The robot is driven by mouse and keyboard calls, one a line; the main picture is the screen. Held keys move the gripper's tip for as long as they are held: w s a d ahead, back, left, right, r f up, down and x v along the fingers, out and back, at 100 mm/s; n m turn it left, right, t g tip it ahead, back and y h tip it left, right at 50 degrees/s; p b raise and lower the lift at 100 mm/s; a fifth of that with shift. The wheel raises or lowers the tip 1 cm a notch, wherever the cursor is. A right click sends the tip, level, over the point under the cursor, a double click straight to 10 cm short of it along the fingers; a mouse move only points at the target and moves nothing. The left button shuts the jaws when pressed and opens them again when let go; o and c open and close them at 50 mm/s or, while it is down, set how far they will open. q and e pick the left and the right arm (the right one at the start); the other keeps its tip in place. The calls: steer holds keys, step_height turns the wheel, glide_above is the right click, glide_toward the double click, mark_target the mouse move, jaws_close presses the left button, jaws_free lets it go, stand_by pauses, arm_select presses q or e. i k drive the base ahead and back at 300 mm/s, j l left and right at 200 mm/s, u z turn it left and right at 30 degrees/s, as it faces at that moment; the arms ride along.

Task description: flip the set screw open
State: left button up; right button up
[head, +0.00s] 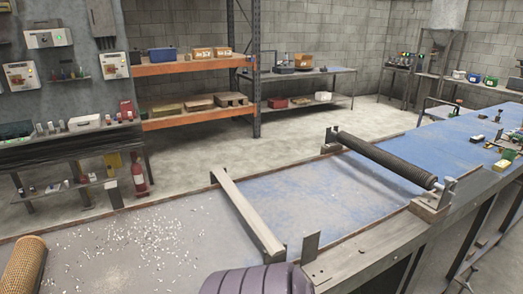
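A dark ribbed or mesh-covered tube (385,158) lies across the blue-topped table, held at both ends. Its far end meets an upright metal bracket (331,137). Its near end meets a small metal fitting (445,187) on a wooden block (430,208) at the table's edge. A small light knob or screw shows at that fitting, but it is too small to tell whether the set screw is open or shut. Neither of my grippers is in view.
A raised bar (246,213) crosses the table, with white bits (150,235) scattered left of it. An orange mesh roll (22,265) lies bottom left. A purple-grey ribbed object (258,281) fills the bottom middle. The blue surface (330,195) beside the tube is clear.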

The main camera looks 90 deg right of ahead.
mark_target(449, 181)
steer(key=z, duration=4.1)
